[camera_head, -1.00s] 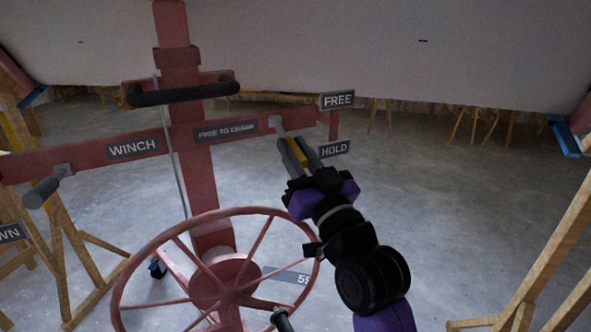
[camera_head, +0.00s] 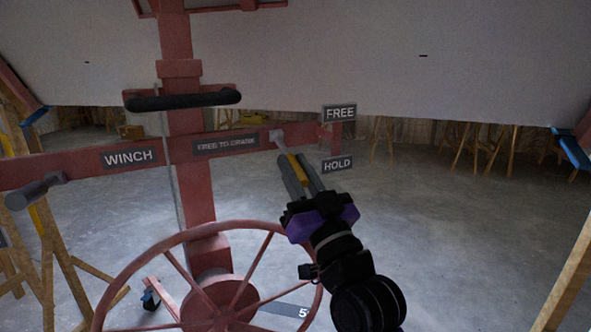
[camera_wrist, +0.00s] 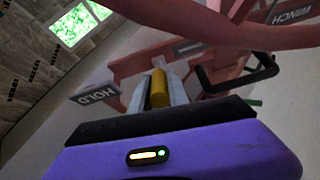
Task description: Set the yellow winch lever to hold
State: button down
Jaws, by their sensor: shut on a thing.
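The yellow winch lever (camera_head: 293,163) hangs from a grey pivot on the red crossbar (camera_head: 70,167), sloping down and right. My gripper (camera_head: 298,170) is shut on it, with a grey finger on either side. In the wrist view the yellow grip (camera_wrist: 159,90) stands between the fingers. The FREE plate (camera_head: 340,113) is up and right of the lever; the HOLD plate (camera_head: 337,164) is right of it, at about the grip's height. A plate left of the pivot appears to read FREE TO CRANK (camera_head: 226,144). The HOLD plate also shows in the wrist view (camera_wrist: 97,94).
A red spoked handwheel (camera_head: 181,240) stands below the crossbar, left of my arm. A black handle (camera_head: 184,99) crosses the red mast (camera_head: 175,36). A large pale panel (camera_head: 440,60) spans overhead. Wooden trestles stand at both sides; the concrete floor (camera_head: 430,210) at right is clear.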

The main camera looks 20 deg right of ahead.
aim_at(306, 190)
jog(key=c, duration=1.3)
grip_release()
jog(key=shift+v, duration=3.95)
